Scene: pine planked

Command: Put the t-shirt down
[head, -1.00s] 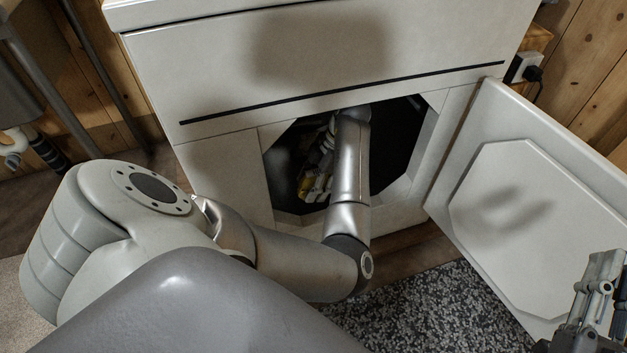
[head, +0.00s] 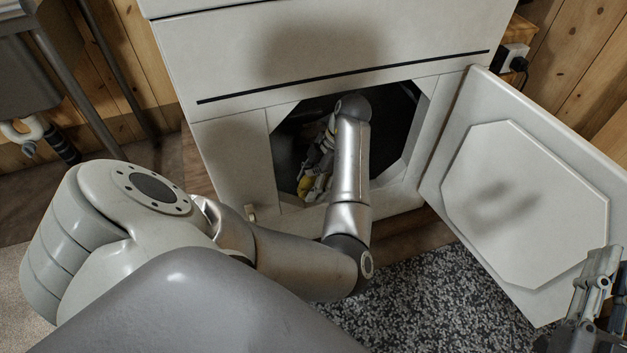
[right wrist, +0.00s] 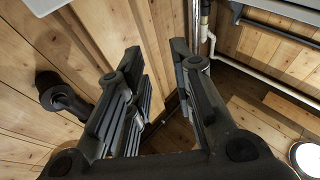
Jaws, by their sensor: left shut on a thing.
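My left arm reaches into the dark octagonal opening of the white cabinet-like machine (head: 232,155). My left gripper (head: 312,182) is inside, just behind the front rim, and partly hidden by my own forearm. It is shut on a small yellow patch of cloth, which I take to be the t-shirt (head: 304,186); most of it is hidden. My right gripper (head: 597,285) is at the lower right, in front of the open door. In the right wrist view its fingers (right wrist: 155,52) stand apart with nothing between them.
The open white door (head: 525,200) swings out to the right of the opening. A speckled dark mat (head: 420,305) lies on the floor in front. A sink unit with pipes (head: 30,70) is at the left. A socket with a plug (head: 515,62) is on the right wall.

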